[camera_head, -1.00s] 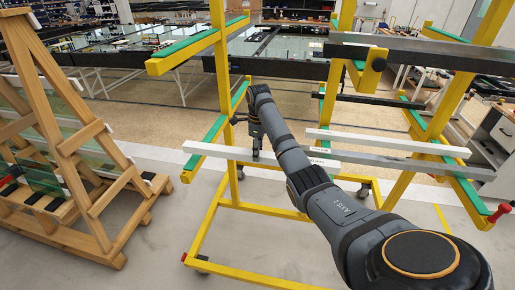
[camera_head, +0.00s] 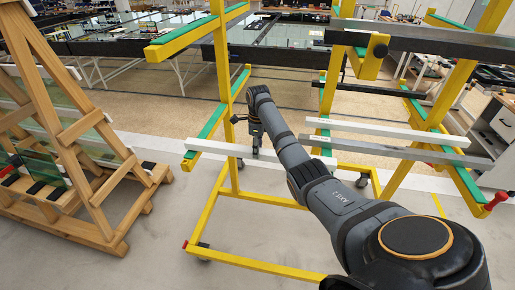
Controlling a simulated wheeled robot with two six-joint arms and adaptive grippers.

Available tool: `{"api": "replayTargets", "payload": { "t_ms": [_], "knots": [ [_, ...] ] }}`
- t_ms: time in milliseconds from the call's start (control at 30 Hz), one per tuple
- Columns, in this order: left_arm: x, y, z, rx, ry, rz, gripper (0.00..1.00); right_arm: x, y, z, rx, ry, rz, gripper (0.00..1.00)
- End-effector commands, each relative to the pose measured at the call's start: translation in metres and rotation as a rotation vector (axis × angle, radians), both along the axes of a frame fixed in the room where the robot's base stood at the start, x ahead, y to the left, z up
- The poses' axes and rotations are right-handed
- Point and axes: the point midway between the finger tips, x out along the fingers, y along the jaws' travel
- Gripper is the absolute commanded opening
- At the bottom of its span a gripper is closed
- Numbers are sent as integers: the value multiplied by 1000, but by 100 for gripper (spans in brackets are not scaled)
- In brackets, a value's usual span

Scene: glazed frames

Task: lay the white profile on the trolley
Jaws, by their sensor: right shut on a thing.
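The white profile (camera_head: 220,149) is a long, pale bar, lying about level in the head view. My right gripper (camera_head: 255,148) is shut on it near its middle, partly hidden behind my own forearm. The yellow trolley (camera_head: 212,215) has arms with green pads. The profile's left part crosses in front of the trolley's left lower arm (camera_head: 205,132), near its outer end. I cannot tell whether it touches the pad. The profile's right part passes behind my arm and shows again (camera_head: 322,160) to its right. My left gripper is not in view.
A second white bar (camera_head: 390,131) and a grey bar (camera_head: 400,152) lie at the trolley's right lower arm. Darker bars (camera_head: 430,40) are higher up. A wooden rack (camera_head: 95,205) with glass stands left. Floor between rack and trolley is clear.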

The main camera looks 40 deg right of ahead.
Motion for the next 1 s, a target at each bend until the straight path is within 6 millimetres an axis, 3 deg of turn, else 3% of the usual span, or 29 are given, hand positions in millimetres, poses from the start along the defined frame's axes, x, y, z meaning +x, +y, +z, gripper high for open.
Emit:
{"api": "replayTargets", "payload": {
  "t_ms": [367, 400, 567, 867, 1000],
  "knots": [
    [-2, -1, 0, -1, 4, 0, 40, 0, 0, -8, 0, -1, 0, 0],
    [-3, -2, 0, -2, 5, 1, 40, 1, 0, -8, -1, -2, 0, 41],
    [-5, -2, 0, -2, 8, 1, 40, 0, 0, -8, 0, -1, 0, 63],
    [-8, 0, -1, -1, 11, 1, 40, 0, 0, -9, 1, 2, 0, 64],
    [-7, 0, -1, 0, 10, 1, 40, 1, 0, 9, -1, -2, 0, 64]
  ]
}}
